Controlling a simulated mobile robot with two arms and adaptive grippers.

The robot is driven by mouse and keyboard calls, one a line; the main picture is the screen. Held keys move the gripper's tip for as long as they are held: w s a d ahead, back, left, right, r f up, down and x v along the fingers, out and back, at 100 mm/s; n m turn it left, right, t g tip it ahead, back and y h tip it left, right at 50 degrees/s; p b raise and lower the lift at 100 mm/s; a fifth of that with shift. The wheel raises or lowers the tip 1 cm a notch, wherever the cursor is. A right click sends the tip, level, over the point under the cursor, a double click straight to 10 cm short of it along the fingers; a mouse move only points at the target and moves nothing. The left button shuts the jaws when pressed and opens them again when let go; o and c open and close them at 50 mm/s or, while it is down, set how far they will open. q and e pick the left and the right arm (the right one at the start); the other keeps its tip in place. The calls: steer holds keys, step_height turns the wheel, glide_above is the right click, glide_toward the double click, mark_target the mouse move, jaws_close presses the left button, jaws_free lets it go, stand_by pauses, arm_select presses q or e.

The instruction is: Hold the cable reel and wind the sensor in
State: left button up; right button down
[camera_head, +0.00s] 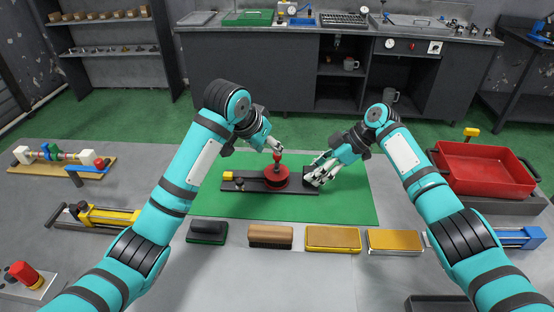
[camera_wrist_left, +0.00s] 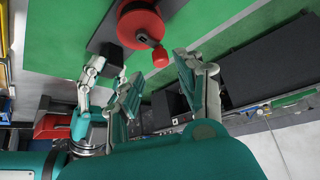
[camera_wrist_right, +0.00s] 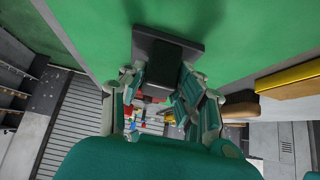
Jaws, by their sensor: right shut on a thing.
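The red cable reel (camera_head: 275,178) sits on a dark base plate (camera_head: 243,185) on the green mat. A red crank knob (camera_head: 278,157) stands up from the reel; it also shows in the left wrist view (camera_wrist_left: 160,57). A small yellow block, apparently the sensor (camera_head: 228,176), is at the plate's left end. My left gripper (camera_head: 276,149) is just above the knob, its fingers apart on either side of it in the left wrist view. My right gripper (camera_head: 316,178) is shut on the black block (camera_wrist_right: 172,62) at the plate's right end.
A red tray (camera_head: 484,168) stands at the right. A yellow cylinder fixture (camera_head: 108,216) lies at the left. The mat behind the reel is clear.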

mark_target(280, 166)
arm_select(q)
steer(key=shift+x, duration=2.9)
steer(key=n, duration=0.1)
steer(key=n+y, duration=0.1)
steer(key=shift+s+d+n+t, duration=0.1)
steer(key=shift+d+n+t, duration=0.2)
steer(key=shift+n, duration=0.1)
steer(key=n+y, duration=0.1)
steer(key=n, duration=0.1)
steer(key=n+y, duration=0.1)
steer(key=shift+d+n+y, duration=0.2)
steer(key=shift+n+y, duration=0.1)
steer(key=shift+n, duration=0.1)
steer(key=n+y, duration=0.2)
steer(key=n, duration=0.2)
steer(key=shift+d, duration=0.2)
steer(key=n+g+y, duration=0.1)
steer(key=n+y, duration=0.1)
steer(key=n, duration=0.1)
steer(key=shift+a, duration=0.2)
jaws_close()
